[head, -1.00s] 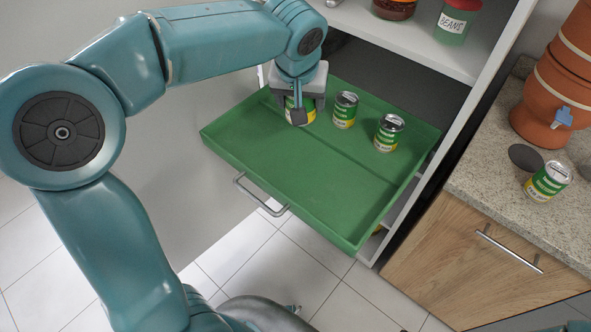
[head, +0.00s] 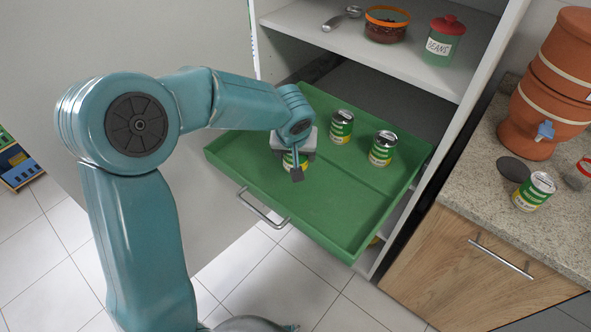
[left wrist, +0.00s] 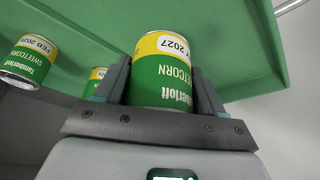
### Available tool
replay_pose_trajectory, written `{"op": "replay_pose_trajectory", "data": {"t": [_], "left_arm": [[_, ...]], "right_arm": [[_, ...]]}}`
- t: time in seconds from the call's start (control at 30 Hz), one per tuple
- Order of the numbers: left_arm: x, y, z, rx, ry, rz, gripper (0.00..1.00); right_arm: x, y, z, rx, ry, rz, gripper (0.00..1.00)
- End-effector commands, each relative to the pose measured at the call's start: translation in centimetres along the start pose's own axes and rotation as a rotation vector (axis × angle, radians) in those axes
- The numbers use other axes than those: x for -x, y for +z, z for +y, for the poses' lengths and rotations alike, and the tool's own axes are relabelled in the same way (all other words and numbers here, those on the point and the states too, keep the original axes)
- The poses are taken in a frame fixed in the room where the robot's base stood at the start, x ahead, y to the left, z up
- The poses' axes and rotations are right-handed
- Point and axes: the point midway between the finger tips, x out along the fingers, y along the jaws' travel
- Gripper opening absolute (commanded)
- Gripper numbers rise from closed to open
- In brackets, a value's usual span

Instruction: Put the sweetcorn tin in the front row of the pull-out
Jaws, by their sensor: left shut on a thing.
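My left gripper (head: 297,172) is shut on a green, white and yellow sweetcorn tin (left wrist: 163,75), its fingers on either side. In the head view this tin (head: 290,162) is mostly hidden under the gripper, over the front-left part of the green pull-out (head: 330,215). I cannot tell whether it touches the floor. Two similar tins, a left one (head: 341,127) and a right one (head: 383,148), stand upright in the back row. The left wrist view shows one tin (left wrist: 28,58), labelled sweetcorn, and part of another (left wrist: 95,80). My right gripper is not in view.
A shelf above the pull-out holds a beans jar (head: 445,42), a bowl (head: 386,25) and a scoop (head: 341,18). Another tin (head: 534,191) stands on the counter at right, near a terracotta water dispenser (head: 550,85). The pull-out's front right is clear.

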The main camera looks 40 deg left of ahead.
Motion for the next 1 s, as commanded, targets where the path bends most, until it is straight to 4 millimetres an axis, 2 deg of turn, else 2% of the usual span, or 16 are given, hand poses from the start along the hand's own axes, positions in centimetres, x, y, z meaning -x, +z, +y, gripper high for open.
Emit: {"op": "replay_pose_trajectory", "data": {"t": [0.17, 0.4, 0.87, 0.9, 0.97, 1.0], "left_arm": [[-1.7, 0.8, 0.0, 0.0, -0.001, 0.001, 0.28], [-5.0, 2.4, 0.0, -0.002, 0.0, -0.001, 0.28], [-5.7, 2.6, 0.0, 0.0, 0.001, 0.003, 0.28], [-5.6, 2.6, 0.0, 0.0, 0.0, 0.001, 0.75], [-5.6, 2.6, 0.0, 0.0, 0.0, 0.001, 0.94], [-5.6, 2.6, 0.0, 0.0, 0.0, 0.001, 0.94]], "right_arm": [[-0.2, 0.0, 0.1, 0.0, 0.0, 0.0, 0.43], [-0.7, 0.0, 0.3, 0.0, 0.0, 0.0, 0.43], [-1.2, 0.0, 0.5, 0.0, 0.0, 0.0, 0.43], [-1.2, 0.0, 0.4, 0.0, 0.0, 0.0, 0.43], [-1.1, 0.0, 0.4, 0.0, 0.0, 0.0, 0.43], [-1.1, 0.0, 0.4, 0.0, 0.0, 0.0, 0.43]]}}
